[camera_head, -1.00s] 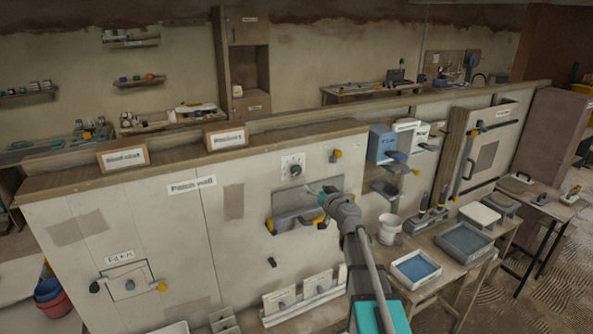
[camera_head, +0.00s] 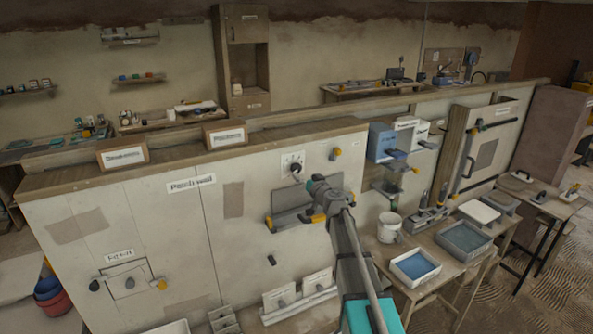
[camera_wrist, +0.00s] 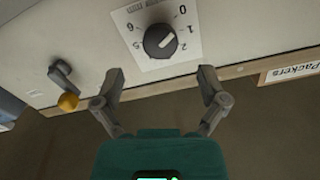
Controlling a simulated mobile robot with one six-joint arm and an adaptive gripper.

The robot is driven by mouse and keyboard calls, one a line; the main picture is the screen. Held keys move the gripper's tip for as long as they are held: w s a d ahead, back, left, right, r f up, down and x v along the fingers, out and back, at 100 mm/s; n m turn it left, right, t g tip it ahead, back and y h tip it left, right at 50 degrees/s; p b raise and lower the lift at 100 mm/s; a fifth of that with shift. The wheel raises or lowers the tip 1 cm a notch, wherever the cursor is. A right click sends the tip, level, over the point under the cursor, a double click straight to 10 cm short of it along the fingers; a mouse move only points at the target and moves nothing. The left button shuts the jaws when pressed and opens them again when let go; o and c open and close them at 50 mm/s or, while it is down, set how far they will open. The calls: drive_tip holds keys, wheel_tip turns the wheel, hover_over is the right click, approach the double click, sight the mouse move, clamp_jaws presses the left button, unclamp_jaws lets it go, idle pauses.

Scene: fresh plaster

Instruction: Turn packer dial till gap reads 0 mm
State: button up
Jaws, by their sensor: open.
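The packer dial (camera_head: 295,168) is a dark round knob on a white scale plate on the patch wall. In the wrist view the dial (camera_wrist: 160,41) appears upside down, and its pale pointer line aims near the 1, with 0 and 2 on either side. My gripper (camera_wrist: 160,73) is open and empty, its two fingers apart on either side below the dial in that view, not touching it. In the head view my gripper (camera_head: 312,184) is just below and right of the dial.
A grey ledge (camera_head: 290,217) is fixed below the dial. A yellow-tipped lever (camera_head: 335,153) sticks out to its right, also seen in the wrist view (camera_wrist: 67,100). A labelled Packers box (camera_head: 225,134) stands on top of the wall.

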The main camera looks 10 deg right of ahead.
sight(297, 170)
drive_tip(key=x, duration=0.6)
drive_tip(key=shift+w, duration=0.3)
drive_tip(key=c, duration=1.1)
drive_tip(key=shift+c, duration=0.2)
